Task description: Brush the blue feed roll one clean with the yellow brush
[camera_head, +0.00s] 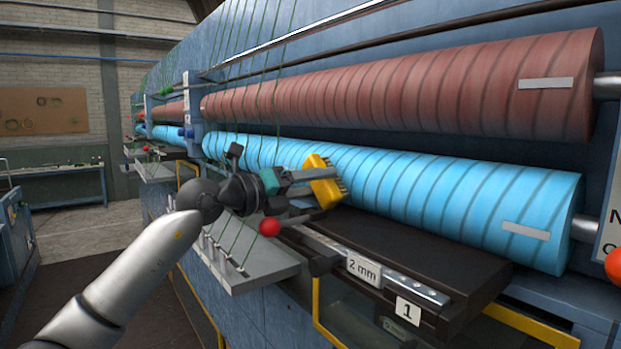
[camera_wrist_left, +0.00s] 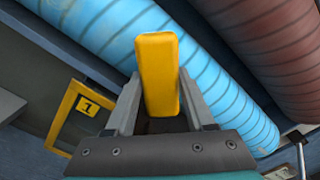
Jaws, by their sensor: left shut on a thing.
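The blue feed roll (camera_head: 465,200) runs along the machine front, below a red-brown roll, with dark spiral bands around it. A "1" plate (camera_head: 408,310) marks the station under it. My left gripper (camera_head: 312,178) is shut on the yellow brush (camera_head: 325,180), with the bristle side toward the blue roll. The brush is right at the roll's front face; I cannot tell whether the bristles touch. In the left wrist view the yellow brush (camera_wrist_left: 158,75) stands between the two fingers, with the blue roll (camera_wrist_left: 110,35) behind it. My right gripper is not in view.
The red-brown roll (camera_head: 420,90) lies above the blue one. A dark bed (camera_head: 430,245) with a "2 mm" label sits below the brush. Green yarns hang near my left wrist. A red ball knob (camera_head: 269,227) is close under it. Yellow frames (camera_head: 320,310) stand lower down.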

